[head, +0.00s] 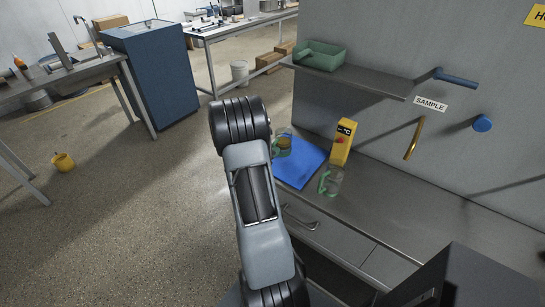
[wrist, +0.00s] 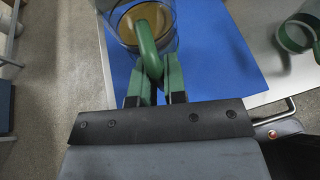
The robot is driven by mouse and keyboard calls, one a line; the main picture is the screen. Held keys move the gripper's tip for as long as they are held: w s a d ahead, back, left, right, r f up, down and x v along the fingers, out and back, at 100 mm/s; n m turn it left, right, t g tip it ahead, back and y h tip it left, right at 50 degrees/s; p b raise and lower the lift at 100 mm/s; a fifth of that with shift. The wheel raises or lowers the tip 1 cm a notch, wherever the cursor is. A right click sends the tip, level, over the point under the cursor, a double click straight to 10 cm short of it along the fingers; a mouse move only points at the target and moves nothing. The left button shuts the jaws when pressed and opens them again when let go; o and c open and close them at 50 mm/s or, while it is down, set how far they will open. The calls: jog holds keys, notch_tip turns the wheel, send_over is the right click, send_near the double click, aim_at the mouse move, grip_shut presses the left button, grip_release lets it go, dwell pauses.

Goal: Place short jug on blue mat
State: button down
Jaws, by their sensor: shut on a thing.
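My gripper (wrist: 154,82) is shut on the green handle of a clear jug (wrist: 125,22) with amber-brown contents. In the head view this jug (head: 283,143) shows at the back left part of the blue mat (head: 307,158), partly hidden by my arm. The mat (wrist: 225,55) lies flat on the steel counter. In the wrist view the jug overlaps the mat's left side. I cannot tell whether its base touches the mat or hangs just above it. The jug looks upright. My fingertips are hidden in the head view.
A second clear jug with a green handle (head: 331,181) stands on the counter right of the mat; it also shows in the wrist view (wrist: 295,35). A shelf (head: 355,78) with a green tray (head: 320,55) hangs above.

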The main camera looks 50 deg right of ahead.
jog(key=shift+w+f, duration=0.15)
jog(key=shift+f, duration=1.45)
jog(key=shift+f, duration=0.15)
jog(key=shift+f, duration=0.15)
jog(key=c, duration=1.2)
grip_release()
jog(key=shift+o, duration=0.2)
